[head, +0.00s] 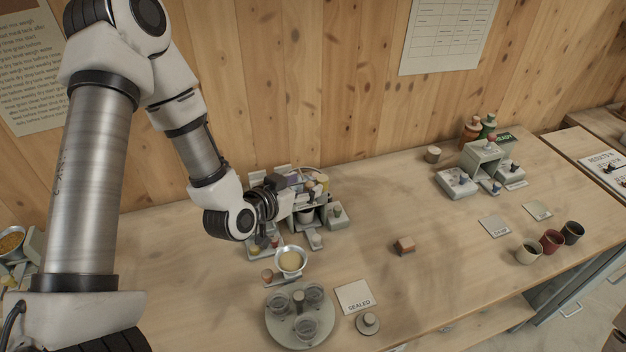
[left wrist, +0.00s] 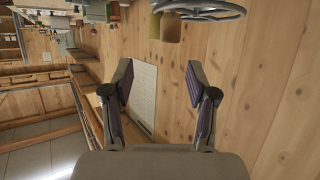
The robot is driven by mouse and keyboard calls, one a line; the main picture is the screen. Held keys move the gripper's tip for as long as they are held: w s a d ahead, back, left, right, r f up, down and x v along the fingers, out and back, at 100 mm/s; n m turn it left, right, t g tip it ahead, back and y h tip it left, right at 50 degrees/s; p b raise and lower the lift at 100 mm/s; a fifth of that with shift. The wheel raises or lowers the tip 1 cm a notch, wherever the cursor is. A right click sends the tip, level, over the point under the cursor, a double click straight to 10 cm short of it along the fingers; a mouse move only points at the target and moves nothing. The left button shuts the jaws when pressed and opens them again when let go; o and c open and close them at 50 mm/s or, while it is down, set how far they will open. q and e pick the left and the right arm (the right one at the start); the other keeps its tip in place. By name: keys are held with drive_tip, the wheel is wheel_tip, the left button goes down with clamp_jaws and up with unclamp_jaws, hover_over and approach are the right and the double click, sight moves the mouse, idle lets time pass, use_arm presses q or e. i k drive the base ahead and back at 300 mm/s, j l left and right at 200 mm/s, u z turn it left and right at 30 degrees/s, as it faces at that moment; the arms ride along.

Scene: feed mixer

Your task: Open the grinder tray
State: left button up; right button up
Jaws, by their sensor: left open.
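My left gripper (head: 299,188) comes in from the left, above and in front of a grey machine (head: 307,216) by the wall that seems to be the grinder. The arm and gripper cover much of this machine, and I cannot make out its tray or whether it is open. In the left wrist view my left gripper (left wrist: 158,75) has its two purple-padded fingers wide apart with nothing between them. A grey wheel (left wrist: 203,12) shows at the top of that view, beyond the fingers. My right gripper is not in view.
A metal bowl of pale meal (head: 290,261) stands in front of the machine. Nearer are a round tray with glass cups (head: 283,331) and a SEALED card (head: 355,296). Another grey unit (head: 483,160) and several cups stand at right.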

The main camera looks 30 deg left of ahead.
sight(314, 240)
drive_tip(key=k+l, duration=0.75)
drive_tip(key=k, duration=0.1)
